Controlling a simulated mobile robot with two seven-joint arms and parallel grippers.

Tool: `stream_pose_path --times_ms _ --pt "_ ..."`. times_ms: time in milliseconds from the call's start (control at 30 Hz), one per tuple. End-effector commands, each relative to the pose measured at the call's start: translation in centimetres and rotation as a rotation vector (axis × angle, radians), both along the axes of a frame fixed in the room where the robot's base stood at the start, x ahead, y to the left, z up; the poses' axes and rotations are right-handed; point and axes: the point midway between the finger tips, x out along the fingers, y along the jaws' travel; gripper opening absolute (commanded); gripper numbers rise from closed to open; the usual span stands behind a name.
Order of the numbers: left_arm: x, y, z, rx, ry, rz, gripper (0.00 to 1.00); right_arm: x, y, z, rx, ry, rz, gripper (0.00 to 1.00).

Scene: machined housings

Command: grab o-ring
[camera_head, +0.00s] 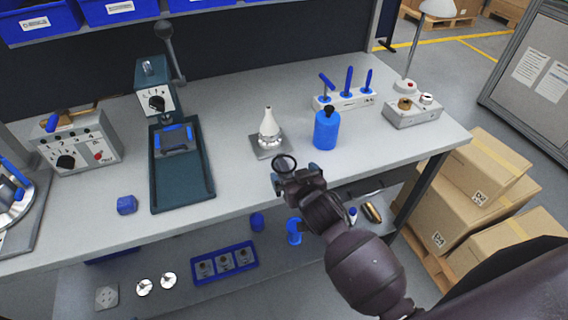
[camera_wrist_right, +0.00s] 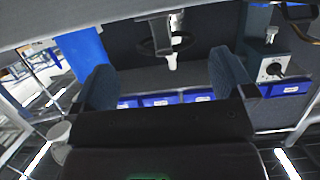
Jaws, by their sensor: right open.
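The o-ring (camera_head: 285,156) is a thin dark ring at the front of the bench, just beyond my right gripper (camera_head: 297,175). In the right wrist view the o-ring (camera_wrist_right: 143,51) shows between and beyond the two spread fingers of my right gripper (camera_wrist_right: 163,64). The gripper is open and nothing is seen clamped in it. A white cone (camera_head: 268,122) stands on a metal plate (camera_head: 283,149) behind the ring; it also shows behind the ring in the right wrist view (camera_wrist_right: 172,57). I cannot tell what supports the ring. My left gripper is out of view.
A blue bottle (camera_head: 326,131) stands close right of the gripper. A press (camera_head: 181,165) and a blue block (camera_head: 127,205) are to the left. A white rack of blue-handled tools (camera_head: 345,102) is behind. A lower shelf holds a blue tray (camera_head: 224,277). Bench between press and cone is clear.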

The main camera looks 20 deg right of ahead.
Motion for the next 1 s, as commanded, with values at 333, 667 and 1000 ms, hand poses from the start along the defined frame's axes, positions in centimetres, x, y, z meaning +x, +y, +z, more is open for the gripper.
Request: stream_pose_path --times_ms 333,667,1000 --pt "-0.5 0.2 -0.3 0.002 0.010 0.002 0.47 4.1 0.7 -1.0 -0.001 -0.001 0.001 1.00" --pt "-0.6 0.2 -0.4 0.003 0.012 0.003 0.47 4.4 0.7 -1.1 -0.001 0.000 0.001 0.97" --pt "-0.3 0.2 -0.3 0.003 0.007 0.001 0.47 4.4 0.7 -1.1 -0.001 -0.001 0.001 0.49"
